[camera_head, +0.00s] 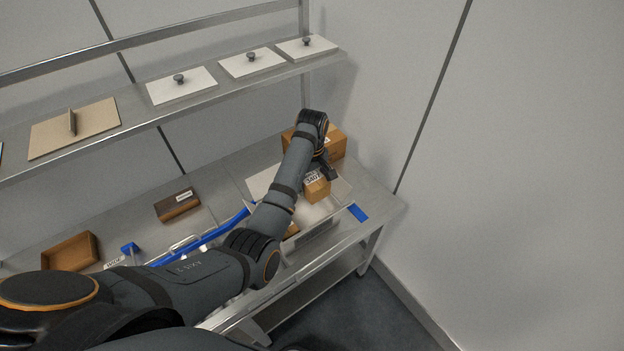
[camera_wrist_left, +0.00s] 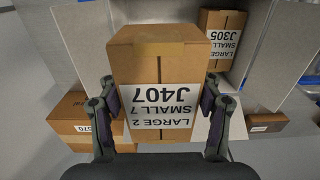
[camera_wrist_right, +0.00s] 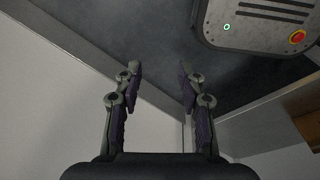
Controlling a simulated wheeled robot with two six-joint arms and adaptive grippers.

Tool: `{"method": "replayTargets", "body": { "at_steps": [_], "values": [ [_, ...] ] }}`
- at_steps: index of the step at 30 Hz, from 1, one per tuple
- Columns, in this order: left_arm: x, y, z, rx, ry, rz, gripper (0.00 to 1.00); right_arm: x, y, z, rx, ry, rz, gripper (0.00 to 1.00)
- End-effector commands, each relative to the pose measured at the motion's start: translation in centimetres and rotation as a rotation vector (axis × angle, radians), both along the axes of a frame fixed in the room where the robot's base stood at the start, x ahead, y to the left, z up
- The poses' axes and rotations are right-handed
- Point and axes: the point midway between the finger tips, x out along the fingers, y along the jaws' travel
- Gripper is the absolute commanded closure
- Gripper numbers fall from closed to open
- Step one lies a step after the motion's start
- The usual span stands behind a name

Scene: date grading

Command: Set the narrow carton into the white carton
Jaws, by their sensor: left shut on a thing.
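My left gripper (camera_head: 322,172) is shut on the narrow carton (camera_head: 317,189), a brown box with a white label. In the left wrist view, the carton (camera_wrist_left: 158,70) sits between both fingers (camera_wrist_left: 160,108) and its label reads J407. The white carton (camera_head: 313,232) stands open on the table, flaps spread, below and around the held carton. Its pale walls flank the held carton in the left wrist view (camera_wrist_left: 86,38). How deep the held carton sits is unclear. My right gripper (camera_wrist_right: 160,85) shows only in its wrist view, open and empty.
Another brown carton (camera_wrist_left: 222,45), labelled J305, stands inside the white carton. A larger brown carton (camera_head: 333,141) stands behind it. A wooden box (camera_head: 177,204) and wooden tray (camera_head: 70,252) lie left on the table. A shelf with lids (camera_head: 182,86) runs above.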

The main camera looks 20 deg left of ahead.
Motion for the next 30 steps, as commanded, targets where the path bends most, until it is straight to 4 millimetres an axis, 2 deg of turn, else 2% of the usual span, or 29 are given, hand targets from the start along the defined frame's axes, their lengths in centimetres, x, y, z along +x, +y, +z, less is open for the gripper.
{"method": "replayTargets", "body": {
  "at_steps": [9,30],
  "values": [
    [0.1,0.0,-2.1,0.000,-0.002,0.000,0.75,-0.9,1.7,-2.7,0.020,0.014,-0.007,0.60],
    [0.0,0.0,-8.7,0.000,-0.001,0.000,0.75,-0.6,0.7,-10.6,0.009,0.009,-0.003,0.60]
  ]
}}
